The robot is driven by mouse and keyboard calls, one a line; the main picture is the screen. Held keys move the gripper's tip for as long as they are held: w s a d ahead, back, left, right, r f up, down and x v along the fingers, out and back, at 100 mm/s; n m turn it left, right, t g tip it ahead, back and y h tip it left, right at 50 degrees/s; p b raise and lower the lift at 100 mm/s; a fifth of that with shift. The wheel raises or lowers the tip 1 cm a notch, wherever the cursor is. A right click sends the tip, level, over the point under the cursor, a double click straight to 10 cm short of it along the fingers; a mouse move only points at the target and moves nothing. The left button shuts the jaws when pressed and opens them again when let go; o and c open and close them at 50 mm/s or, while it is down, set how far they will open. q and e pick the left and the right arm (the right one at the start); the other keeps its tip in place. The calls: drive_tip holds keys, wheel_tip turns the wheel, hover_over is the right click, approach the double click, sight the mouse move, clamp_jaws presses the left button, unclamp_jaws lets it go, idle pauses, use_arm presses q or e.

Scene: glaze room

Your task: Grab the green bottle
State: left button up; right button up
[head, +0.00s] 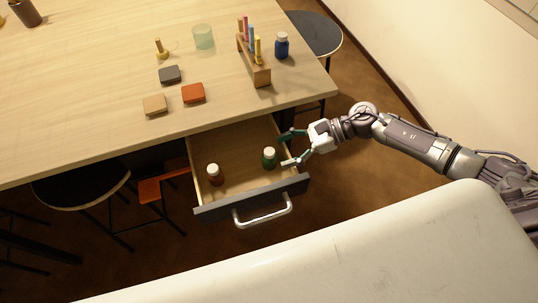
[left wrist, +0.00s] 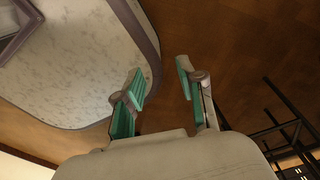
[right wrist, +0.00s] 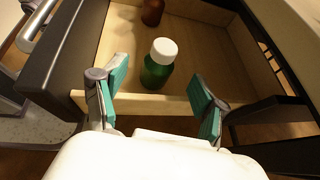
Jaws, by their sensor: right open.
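The green bottle (head: 269,158) with a white cap stands upright in the open drawer (head: 240,143), near its right side. It also shows in the right wrist view (right wrist: 157,70), ahead of the fingers and between their lines. My right gripper (head: 287,149) is open and empty at the drawer's right wall, beside the bottle and apart from it. In the right wrist view the drawer's side wall (right wrist: 180,104) lies between the fingertips. My left gripper (left wrist: 160,85) is open and empty in the left wrist view, over the brown floor, away from the drawer.
A brown bottle (head: 215,174) stands in the drawer's left part. The tabletop (head: 90,90) above holds a wooden rack (head: 258,72), a blue bottle (head: 282,46), a pale green cup (head: 203,37) and small blocks. A dark stool (head: 318,36) stands behind.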

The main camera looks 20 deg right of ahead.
sight(275, 154)
drive_tip(key=shift+a, duration=0.35)
drive_tip(key=p+x, duration=0.2)
drive_tip(key=x, duration=0.1)
drive_tip(key=shift+w+a+f, duration=0.1)
drive_tip(key=shift+a+f, duration=0.1)
drive_tip(key=shift+a, duration=0.1)
drive_tip(key=shift+a+f, duration=0.35)
drive_tip(key=shift+a, duration=0.05)
use_arm(q)
drive_tip(key=shift+w+r, duration=0.2)
drive_tip(key=shift+r, duration=0.4)
drive_tip(key=shift+w+r, duration=0.15)
drive_tip(key=shift+r, duration=0.45)
use_arm(e)
drive_tip(key=shift+d, duration=0.1)
drive_tip(key=c, duration=1.3)
